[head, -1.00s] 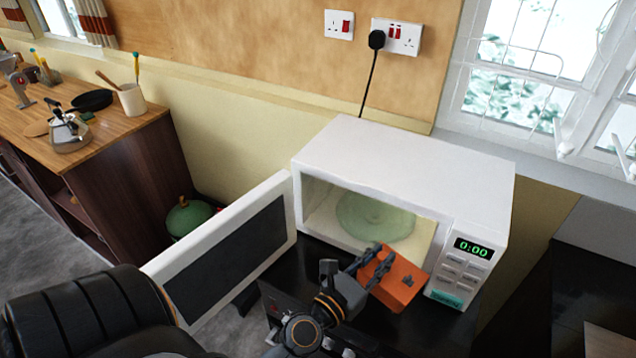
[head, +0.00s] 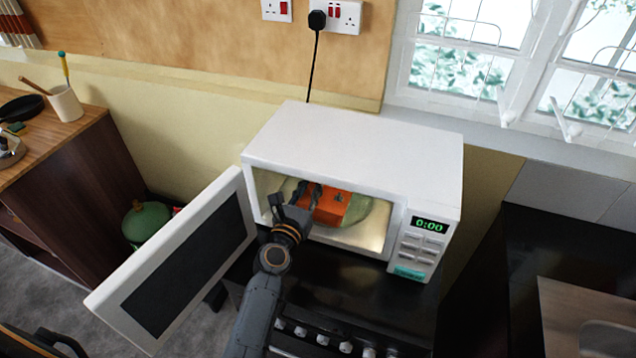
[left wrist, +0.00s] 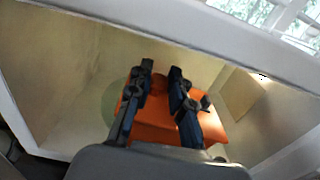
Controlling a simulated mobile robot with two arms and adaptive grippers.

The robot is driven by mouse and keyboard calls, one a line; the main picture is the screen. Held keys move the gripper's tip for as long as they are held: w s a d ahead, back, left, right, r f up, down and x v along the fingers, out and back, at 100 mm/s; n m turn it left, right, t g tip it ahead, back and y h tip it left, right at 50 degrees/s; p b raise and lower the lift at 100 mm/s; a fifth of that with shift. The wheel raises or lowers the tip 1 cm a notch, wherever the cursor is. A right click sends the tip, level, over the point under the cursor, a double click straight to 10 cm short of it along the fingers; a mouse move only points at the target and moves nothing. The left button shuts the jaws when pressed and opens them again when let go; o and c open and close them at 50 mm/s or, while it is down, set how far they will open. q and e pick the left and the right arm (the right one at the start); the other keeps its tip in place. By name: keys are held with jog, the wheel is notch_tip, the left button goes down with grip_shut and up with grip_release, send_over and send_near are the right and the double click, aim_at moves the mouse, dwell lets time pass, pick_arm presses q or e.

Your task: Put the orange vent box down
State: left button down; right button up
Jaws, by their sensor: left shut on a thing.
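The orange vent box (head: 330,205) is inside the open white microwave (head: 355,140), above or on the green round plate (head: 357,211); I cannot tell whether it touches it. My left gripper (head: 309,196) reaches in through the front opening and is shut on the box. In the left wrist view, the fingers (left wrist: 160,92) lie over the orange box (left wrist: 158,128), and part of the green plate (left wrist: 110,106) shows at its left. The gripper's base hides the near side of the box. My right gripper is not in view.
The microwave door (head: 185,262) stands open to the left of my left arm. The microwave's control panel (head: 422,245) is to the right of the opening. A black stove top (head: 345,277) lies below. A wooden counter (head: 60,125) is at the far left.

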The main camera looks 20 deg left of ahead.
pick_arm(q)
jog(key=w+b, duration=0.1)
jog(key=w, duration=0.4)
jog(key=shift+w+d, duration=0.1)
jog(key=shift+w, duration=0.25)
notch_tip(320, 180, down, 4)
jog(key=b, duration=0.3)
jog(key=shift+r+b, duration=0.2)
jog(key=shift+b, duration=0.1)
jog(key=shift+r, duration=0.1)
jog(key=c, duration=1.4)
grip_release()
jog(key=shift+o, duration=1)
